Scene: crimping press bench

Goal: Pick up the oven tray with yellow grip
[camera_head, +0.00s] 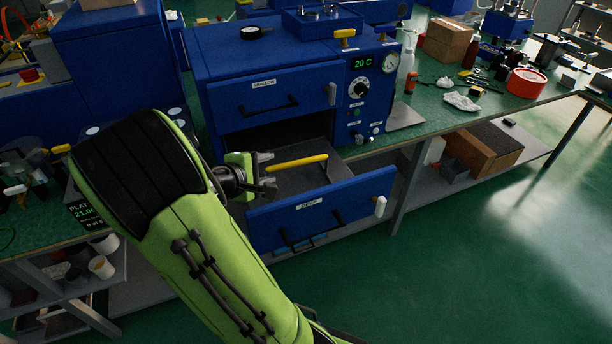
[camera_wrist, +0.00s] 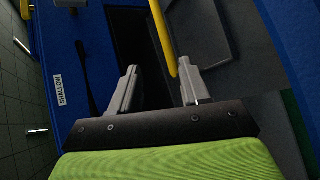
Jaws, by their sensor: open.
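The oven tray (camera_head: 316,182) is a dark grey sheet in the lower opening of the blue oven, above the pulled-out deep front. Its yellow grip (camera_head: 296,163) is a straight bar across it. My gripper (camera_head: 267,173) is open and empty at the left end of the yellow grip. In the wrist view, the yellow grip (camera_wrist: 163,36) runs down towards the gap between my fingertips (camera_wrist: 158,73), its end close beside the right finger. I cannot tell whether they touch. Part of the tray is hidden behind my gripper and the deep front.
The deep front (camera_head: 320,208) stands out below the tray. The shallow front (camera_head: 275,92) above is shut. The control panel (camera_head: 362,95) reads 20 C. A bench (camera_head: 440,118) with tools and a red-rimmed tub (camera_head: 526,83) extends right. Floor at lower right is clear.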

